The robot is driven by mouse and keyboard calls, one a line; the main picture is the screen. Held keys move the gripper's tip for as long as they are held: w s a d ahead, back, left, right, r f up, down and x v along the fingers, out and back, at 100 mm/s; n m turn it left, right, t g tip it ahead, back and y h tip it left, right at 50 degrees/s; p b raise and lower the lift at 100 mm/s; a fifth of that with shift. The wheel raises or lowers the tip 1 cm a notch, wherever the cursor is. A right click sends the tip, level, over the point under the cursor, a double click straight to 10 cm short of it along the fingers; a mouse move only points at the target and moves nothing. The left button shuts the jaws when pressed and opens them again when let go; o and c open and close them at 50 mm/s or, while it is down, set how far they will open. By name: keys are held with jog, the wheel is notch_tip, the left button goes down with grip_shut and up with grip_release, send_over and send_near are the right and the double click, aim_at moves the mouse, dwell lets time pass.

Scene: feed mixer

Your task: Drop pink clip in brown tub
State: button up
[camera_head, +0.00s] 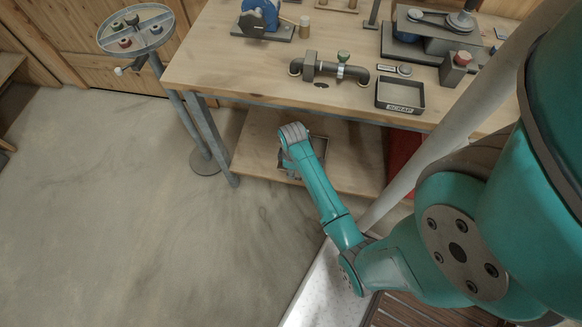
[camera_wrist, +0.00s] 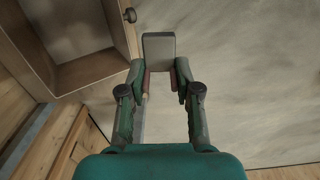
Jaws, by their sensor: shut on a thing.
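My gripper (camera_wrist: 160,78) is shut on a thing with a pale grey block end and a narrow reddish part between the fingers. It appears to be the pink clip (camera_wrist: 159,50), though little pink shows. In the head view my gripper (camera_head: 287,165) is low at the front of the bench's lower shelf, and its fingertips and the clip are hard to make out. A brown open box, likely the brown tub (camera_wrist: 95,73), is at the upper left of the wrist view, beside the clip. In the head view the tub (camera_head: 321,147) sits on the shelf, partly behind my wrist.
The lower shelf (camera_head: 256,150) has bare wood left of the tub. The bench top (camera_head: 225,70) above carries a pipe fitting (camera_head: 325,68), a scrap tray (camera_head: 400,108) and machine parts. A round stand (camera_head: 137,30) is at the left. The concrete floor (camera_head: 130,220) is clear.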

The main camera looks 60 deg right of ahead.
jog(key=w+d+f, duration=0.2)
jog(key=d, duration=0.4)
jog(key=w+d+f, duration=0.2)
jog(key=d, duration=0.4)
jog(key=shift+w+d+f, duration=0.15)
jog(key=shift+w+d, duration=0.1)
jog(key=shift+d, duration=0.15)
jog(key=o, duration=1)
jog(key=shift+a, duration=0.1)
jog(key=s+a+r, duration=0.3)
jog(key=a, duration=0.5)
jog(key=s+a+r, duration=0.2)
jog(key=a, duration=0.5)
jog(key=w+a+r, duration=0.1)
jog(key=w+a, duration=0.2)
jog(key=w, duration=0.3)
jog(key=w+a+r+m, duration=0.1)
jog(key=w+a+r, duration=0.1)
jog(key=w, duration=0.4)
jog(key=w+a+r+m, duration=0.1)
jog(key=w+a+r, duration=0.1)
jog(key=w+a, duration=0.2)
jog(key=shift+w+a+r, duration=0.1)
jog(key=shift+w+a, duration=0.1)
jog(key=shift+w, duration=0.55)
jog(key=shift+w+a+r, duration=0.1)
jog(key=shift+w+a, duration=0.05)
jog(key=shift+w, duration=0.55)
